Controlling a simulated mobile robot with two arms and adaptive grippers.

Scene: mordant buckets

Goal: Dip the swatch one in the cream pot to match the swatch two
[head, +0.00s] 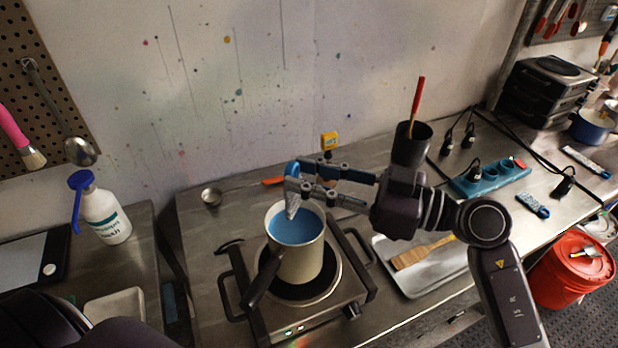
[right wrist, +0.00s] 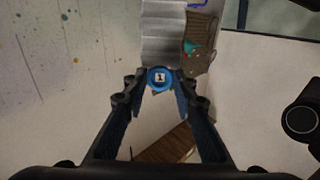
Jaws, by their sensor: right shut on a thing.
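The cream pot (head: 302,265) stands on the hot plate, with blue liquid (head: 296,228) inside and its dark handle toward the front left. My right gripper (head: 291,185) is shut on swatch one (head: 293,206), a pale strip with a blue top. The strip hangs over the far part of the pot's mouth; I cannot tell whether its lower end touches the liquid. In the right wrist view, the blue round top (right wrist: 160,79) with a marked white label sits between the fingertips. I cannot make out swatch two for certain. My left gripper is out of view.
The hot plate (head: 355,290) has lit lights in front. A power strip (head: 490,178) and cables lie at right.

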